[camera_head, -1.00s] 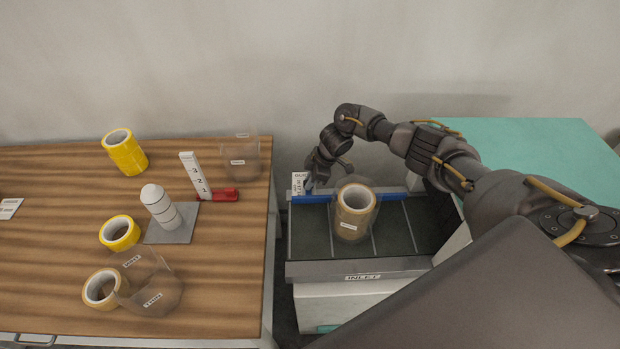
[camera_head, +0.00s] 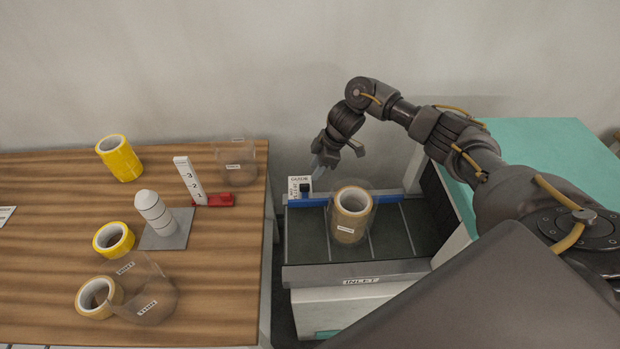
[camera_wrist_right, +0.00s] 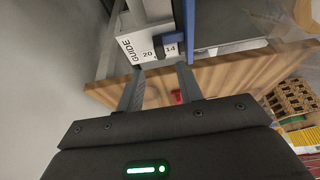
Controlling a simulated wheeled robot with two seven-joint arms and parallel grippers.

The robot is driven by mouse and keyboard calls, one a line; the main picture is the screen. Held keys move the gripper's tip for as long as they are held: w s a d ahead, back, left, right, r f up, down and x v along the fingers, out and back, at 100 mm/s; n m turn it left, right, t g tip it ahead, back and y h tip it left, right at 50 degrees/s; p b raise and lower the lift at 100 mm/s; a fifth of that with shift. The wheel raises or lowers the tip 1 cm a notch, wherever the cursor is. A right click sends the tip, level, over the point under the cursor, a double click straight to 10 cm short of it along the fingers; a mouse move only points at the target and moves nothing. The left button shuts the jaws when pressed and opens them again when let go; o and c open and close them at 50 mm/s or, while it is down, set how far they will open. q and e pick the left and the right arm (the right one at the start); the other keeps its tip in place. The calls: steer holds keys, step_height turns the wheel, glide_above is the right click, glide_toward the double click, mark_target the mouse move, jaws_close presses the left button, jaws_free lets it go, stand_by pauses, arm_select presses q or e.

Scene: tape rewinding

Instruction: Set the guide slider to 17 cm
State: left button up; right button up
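The guide is a blue bar (camera_head: 388,198) across the back of the grey inlet tray. At its left end stands a white scale plate (camera_head: 295,181) marked GUIDE, with a dark block (camera_head: 305,185) in front of it. In the right wrist view the scale plate (camera_wrist_right: 130,46) shows 20 and 14, and the dark block (camera_wrist_right: 158,47) lies between these numbers, covering what is there. My right gripper (camera_head: 338,156) is open and empty, above and behind the bar, apart from the block. Its fingers (camera_wrist_right: 160,88) stand apart in the wrist view. My left gripper is not in view.
A tan tape roll in a clear holder (camera_head: 351,212) stands in the inlet tray (camera_head: 395,238) in front of the bar. The wooden table (camera_head: 55,235) at left holds tape rolls, a white peg and a ruler with a red base. A teal surface (camera_head: 540,150) lies right.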

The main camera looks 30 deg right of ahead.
steer(key=shift+v, duration=1.2)
